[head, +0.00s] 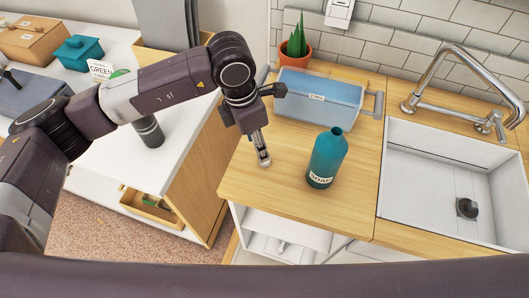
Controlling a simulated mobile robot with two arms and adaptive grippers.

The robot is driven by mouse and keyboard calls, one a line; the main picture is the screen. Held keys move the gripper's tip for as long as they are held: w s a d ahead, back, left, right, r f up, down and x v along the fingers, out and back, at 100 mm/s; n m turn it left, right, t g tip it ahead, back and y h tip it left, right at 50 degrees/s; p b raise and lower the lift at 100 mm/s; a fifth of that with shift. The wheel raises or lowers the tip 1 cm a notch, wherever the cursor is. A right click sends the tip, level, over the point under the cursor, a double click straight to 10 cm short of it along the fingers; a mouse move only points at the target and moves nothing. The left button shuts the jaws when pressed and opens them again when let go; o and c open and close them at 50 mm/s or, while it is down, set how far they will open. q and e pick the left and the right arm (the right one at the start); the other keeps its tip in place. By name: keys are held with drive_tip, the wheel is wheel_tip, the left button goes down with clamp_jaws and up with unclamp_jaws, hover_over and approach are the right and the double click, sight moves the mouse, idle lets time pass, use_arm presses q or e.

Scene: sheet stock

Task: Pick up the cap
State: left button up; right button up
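I cannot make out a separate cap; it may be hidden at my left gripper. My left gripper (263,158) points down at the wooden counter (245,185), its tips at or just above the wood. The fingers look close together, but the view is too small to tell whether they are shut or hold anything. A teal soap bottle (326,160) stands upright to the right of the gripper, apart from it, and no cap is visible on its neck. My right gripper is not in view.
A blue lidded bin (318,98) and a potted plant (296,45) stand behind. A sink (440,165) with a metal tap (445,85) is at right. Wood in front of the gripper is clear.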

use_arm(q)
drive_tip(key=shift+s+d+f+p, duration=0.15)
drive_tip(key=shift+d+f+p, duration=0.15)
drive_tip(key=shift+f+p, duration=0.3)
drive_tip(key=shift+s+d+f+p, duration=0.15)
drive_tip(key=shift+d+f+p, duration=0.15)
drive_tip(key=shift+f+p, duration=0.25)
drive_tip(key=f, duration=0.2)
drive_tip(key=shift+w+d+f+p, duration=0.2)
drive_tip(key=shift+d+f+p, duration=0.05)
drive_tip(key=shift+f+p, duration=0.1)
drive_tip(key=shift+w+f, duration=0.1)
drive_tip(key=shift+f, duration=0.25)
drive_tip(key=shift+c, duration=0.2)
drive_tip(key=c, duration=0.8)
drive_tip(key=shift+o, duration=0.2)
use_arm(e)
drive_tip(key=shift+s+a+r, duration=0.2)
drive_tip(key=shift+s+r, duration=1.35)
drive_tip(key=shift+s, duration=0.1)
